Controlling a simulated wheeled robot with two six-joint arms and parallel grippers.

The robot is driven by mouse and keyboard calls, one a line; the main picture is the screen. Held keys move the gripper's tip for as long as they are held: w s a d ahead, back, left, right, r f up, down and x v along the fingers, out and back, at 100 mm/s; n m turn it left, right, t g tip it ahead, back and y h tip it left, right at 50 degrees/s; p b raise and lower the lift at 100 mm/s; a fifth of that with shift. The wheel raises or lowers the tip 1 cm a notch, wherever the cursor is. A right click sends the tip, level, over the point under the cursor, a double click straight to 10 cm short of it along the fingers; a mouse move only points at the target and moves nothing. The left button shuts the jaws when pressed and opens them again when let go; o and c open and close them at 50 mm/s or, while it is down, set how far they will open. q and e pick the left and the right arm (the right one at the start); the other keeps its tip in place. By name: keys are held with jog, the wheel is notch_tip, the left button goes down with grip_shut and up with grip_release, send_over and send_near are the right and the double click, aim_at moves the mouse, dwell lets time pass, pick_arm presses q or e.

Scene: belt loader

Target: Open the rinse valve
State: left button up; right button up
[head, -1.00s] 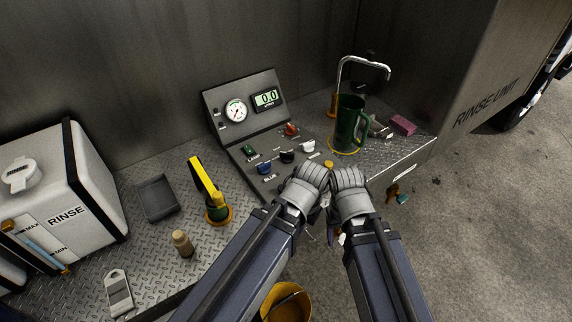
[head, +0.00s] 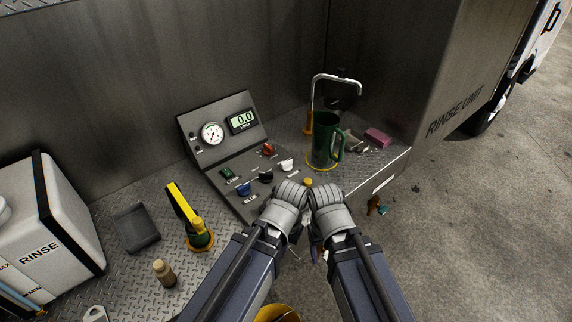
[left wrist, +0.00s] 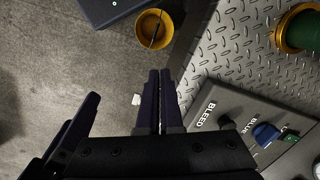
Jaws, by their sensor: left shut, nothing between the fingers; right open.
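A yellow lever (head: 183,205) stands on a green body with a yellow base ring, left of the sloped control panel (head: 212,176). No label naming the rinse valve can be read. My left gripper (left wrist: 160,78) is shut and empty, off the panel's front edge; its wrist hides it in the head view. My right gripper (head: 317,252) is open beside it, partly hidden by its wrist, touching nothing I can see.
A white RINSE tank (head: 42,235), grey tray (head: 136,228) and small bottle (head: 164,273) are at left. A green mug (head: 324,138), bent metal spout (head: 337,77) and pink sponge (head: 377,138) are at right. A yellow bucket (left wrist: 152,30) stands on the floor.

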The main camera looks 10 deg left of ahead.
pick_arm(q)
jog(key=o, duration=0.4)
jog(key=w+r+p, duration=0.1)
jog(key=w, duration=0.4)
jog(key=w+r+m+h, duration=0.1)
jog(key=w, duration=0.4)
jog(key=w+m+h+p, duration=0.1)
jog(key=w, duration=0.4)
jog(key=shift+w+d+r+t+p, duration=0.25)
jog(key=shift+d+r+t+p, duration=0.1)
jog(key=shift+d+r+t, duration=0.05)
jog(key=shift+o, duration=1.4)
jog(key=w+a+r+m+t+h+p, duration=0.1)
jog(key=w+a+r, duration=0.1)
jog(key=w, duration=1)
jog(key=shift+a+m+p, duration=0.15)
jog(key=shift+m+p, duration=0.15)
jog(key=shift+m, duration=0.1)
jog(key=m+t+h, duration=0.1)
jog(key=t, duration=0.1)
send_near(287, 161)
jog(key=shift+w+a+f+p, duration=0.15)
jog(key=shift+w+f+p, duration=0.2)
jog(key=shift+f, duration=0.15)
jog(key=shift+f, duration=0.1)
jog(key=b+x, duration=0.7)
jog(key=shift+s+d+f, duration=0.1)
jog(key=shift+d+f, duration=0.15)
jog(key=shift+f, duration=0.05)
